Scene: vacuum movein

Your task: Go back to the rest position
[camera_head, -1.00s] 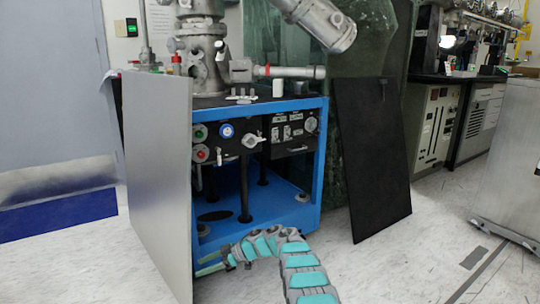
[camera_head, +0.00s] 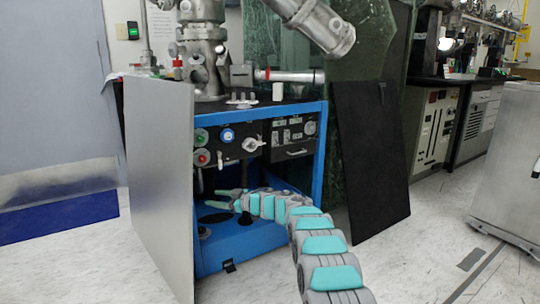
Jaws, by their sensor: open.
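My gripper (camera_head: 224,198) is at the end of my grey and teal arm, with its two green fingers pointing left. The fingers are apart with nothing seen between them. It shows against the open lower bay of the blue vacuum cabinet (camera_head: 321,160), below the control panel. I cannot tell for sure how deep inside the frame it is. My arm rises from the bottom right of the picture and bends left across the cabinet's front right corner.
A grey panel (camera_head: 160,190) stands upright at the cabinet's left. A black panel (camera_head: 372,165) leans at its right. A steel chamber (camera_head: 205,60) is on top.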

